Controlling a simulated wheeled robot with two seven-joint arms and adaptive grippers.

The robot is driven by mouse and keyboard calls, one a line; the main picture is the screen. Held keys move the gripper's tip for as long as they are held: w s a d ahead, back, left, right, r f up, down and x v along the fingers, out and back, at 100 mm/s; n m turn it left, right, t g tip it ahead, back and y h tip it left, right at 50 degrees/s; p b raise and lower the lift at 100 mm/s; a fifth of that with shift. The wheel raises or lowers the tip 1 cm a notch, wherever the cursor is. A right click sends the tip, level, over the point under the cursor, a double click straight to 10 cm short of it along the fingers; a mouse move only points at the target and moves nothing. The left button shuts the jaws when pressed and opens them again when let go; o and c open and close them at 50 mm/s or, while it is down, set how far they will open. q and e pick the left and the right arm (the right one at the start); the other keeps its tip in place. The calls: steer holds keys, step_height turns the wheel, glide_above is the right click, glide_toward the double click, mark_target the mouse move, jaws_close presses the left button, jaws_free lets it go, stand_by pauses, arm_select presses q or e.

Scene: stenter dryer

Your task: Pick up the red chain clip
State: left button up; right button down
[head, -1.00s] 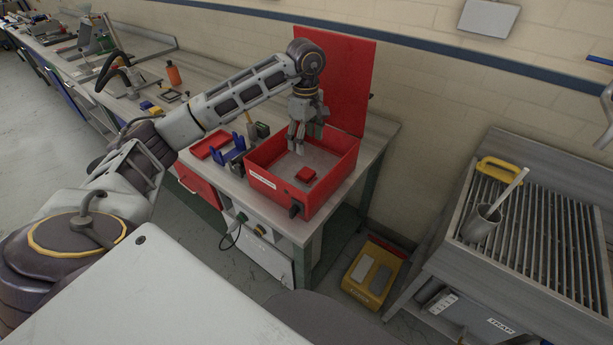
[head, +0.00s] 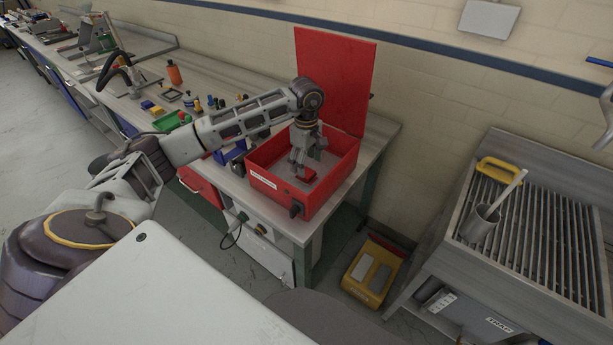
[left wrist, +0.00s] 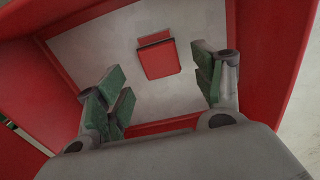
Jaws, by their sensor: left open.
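The red chain clip (left wrist: 158,59) lies on the pale floor of the open red box; in the head view the clip (head: 309,175) is partly hidden by my gripper. The red box (head: 274,183) stands on the bench with its lid raised at the back. My left gripper (head: 298,172) points down inside the box, just above and beside the clip. In the left wrist view my left gripper (left wrist: 163,92) has its green-padded fingers spread wide, with nothing between them; the clip lies beyond the fingertips. My right gripper is not in view.
The raised red lid (head: 338,80) stands behind my arm. The box walls surround the gripper closely. Small bottles, a green tray (head: 170,121) and blue holders crowd the bench to the left. A slatted table (head: 530,240) with a metal cup stands at the right.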

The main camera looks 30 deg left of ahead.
mark_target(307, 172)
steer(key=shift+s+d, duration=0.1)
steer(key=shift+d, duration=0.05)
arm_select(q)
steer(key=shift+f, duration=0.15)
steer(key=shift+d+f+p, duration=0.1)
steer(key=shift+f+p, duration=0.25)
steer(key=shift+f, duration=0.55)
step_height(307, 172, down, 2)
steer(key=shift+f+p, duration=0.25)
steer(key=shift+p, duration=0.05)
steer(key=shift+f, duration=0.35)
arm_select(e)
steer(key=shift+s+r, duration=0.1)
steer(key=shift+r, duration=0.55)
